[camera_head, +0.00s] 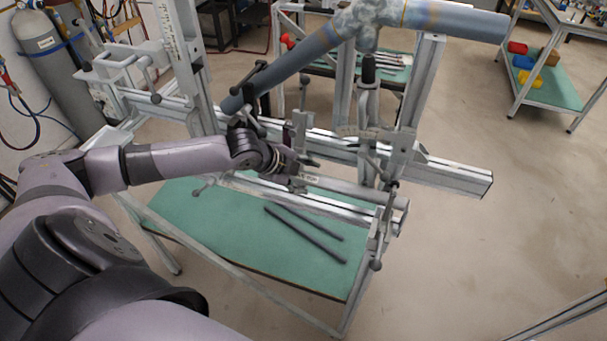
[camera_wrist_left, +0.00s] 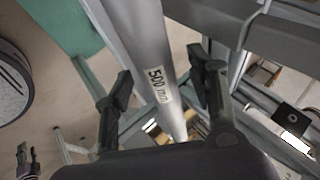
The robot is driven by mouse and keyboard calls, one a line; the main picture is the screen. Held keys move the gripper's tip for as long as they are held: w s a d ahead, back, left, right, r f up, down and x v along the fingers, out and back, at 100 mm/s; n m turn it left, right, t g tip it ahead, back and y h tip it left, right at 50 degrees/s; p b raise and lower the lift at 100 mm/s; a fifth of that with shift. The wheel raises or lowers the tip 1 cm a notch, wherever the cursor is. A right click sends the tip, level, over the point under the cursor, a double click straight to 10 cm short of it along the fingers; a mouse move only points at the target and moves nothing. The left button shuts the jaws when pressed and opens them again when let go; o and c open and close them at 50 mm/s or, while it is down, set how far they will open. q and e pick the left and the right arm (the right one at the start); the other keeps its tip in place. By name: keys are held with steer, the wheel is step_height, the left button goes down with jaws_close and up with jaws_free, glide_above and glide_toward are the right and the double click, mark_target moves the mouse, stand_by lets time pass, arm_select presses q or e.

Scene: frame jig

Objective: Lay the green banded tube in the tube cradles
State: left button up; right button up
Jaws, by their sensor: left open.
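A plain grey tube (camera_head: 352,190) with a "500 mm" label lies level along the front of the jig in the head view. In the left wrist view the labelled tube (camera_wrist_left: 141,40) runs between the two fingers of my left gripper (camera_wrist_left: 160,68). The fingers are apart, one on each side of it, with gaps showing. In the head view my left gripper (camera_head: 297,167) is at the tube's left end, which it partly hides. I see no green band on the tube. I cannot clearly make out the cradles. My right gripper is not in view.
A large blue-grey welded tube joint (camera_head: 367,18) spans the top of the jig above my left gripper. A clamp post (camera_head: 400,150) stands to the right. Two dark rods (camera_head: 306,234) lie on the green shelf (camera_head: 225,215) below.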

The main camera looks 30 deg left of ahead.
arm_select(q)
steer(key=v, duration=1.2)
steer(key=shift+d, duration=0.1)
